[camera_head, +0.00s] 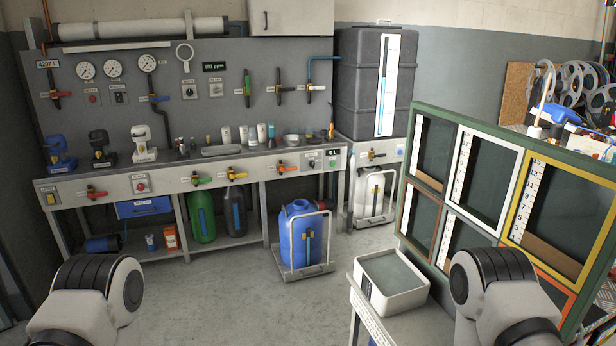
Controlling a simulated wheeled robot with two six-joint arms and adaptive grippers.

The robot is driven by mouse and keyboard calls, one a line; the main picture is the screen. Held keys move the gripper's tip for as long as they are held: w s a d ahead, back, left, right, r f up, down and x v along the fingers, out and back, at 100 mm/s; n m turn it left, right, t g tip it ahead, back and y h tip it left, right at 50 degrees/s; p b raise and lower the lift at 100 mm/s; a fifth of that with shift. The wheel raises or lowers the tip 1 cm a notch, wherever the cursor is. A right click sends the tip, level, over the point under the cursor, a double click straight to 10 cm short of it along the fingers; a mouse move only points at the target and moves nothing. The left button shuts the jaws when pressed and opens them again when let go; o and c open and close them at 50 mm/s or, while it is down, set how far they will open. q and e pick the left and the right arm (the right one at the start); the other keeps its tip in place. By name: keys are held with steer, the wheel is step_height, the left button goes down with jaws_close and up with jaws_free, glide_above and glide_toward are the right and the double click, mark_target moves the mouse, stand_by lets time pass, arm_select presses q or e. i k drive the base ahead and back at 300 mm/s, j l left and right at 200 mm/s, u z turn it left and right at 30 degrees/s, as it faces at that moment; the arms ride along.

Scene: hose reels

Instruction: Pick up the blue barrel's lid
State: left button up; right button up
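The blue barrel (298,240) stands upright on a low wheeled frame (306,270) on the floor, in front of the right part of the workbench. A small top piece shows at its upper end; I cannot tell at this size whether it is a separate lid. A level gauge runs down its front. Only rounded grey and black links of my two arms show, at the lower left and lower right, both well apart from the barrel. Neither gripper is in view.
The workbench (195,176) carries valves, bottles and small machines. Green and black canisters stand under it. A white tub (391,283) on a stand and a green-framed panel (520,192) fill the right.

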mark_target(313, 140)
steer(key=i+j+u, duration=0.2)
steer(key=i, duration=0.45)
steer(key=i+j+u, duration=0.15)
steer(key=i+j, duration=0.2)
steer(key=i, duration=0.3)
steer(key=i+j+u, duration=0.2)
steer(key=i, duration=0.5)
steer(key=i+l+z, duration=0.15)
steer(key=i+z, duration=0.65)
steer(key=i+j+z, duration=0.15)
steer(key=i+z, duration=0.2)
steer(key=i+j+z, duration=0.25)
steer(key=i+z, duration=0.15)
steer(key=i+l+z, duration=0.2)
steer(key=i+z, duration=0.2)
steer(key=i, duration=0.25)
steer(key=i+z, duration=0.4)
steer(key=i, duration=0.2)
steer(key=i+l+u, duration=0.15)
steer(key=i+u, duration=0.2)
steer(key=u, duration=0.15)
steer(key=i+l+u, duration=0.25)
steer(key=u, duration=0.2)
steer(key=i+l+u, duration=0.25)
steer(key=l+u, duration=0.25)
steer(key=i+l+u, duration=0.2)
steer(key=u, duration=0.3)
steer(key=l, duration=0.1)
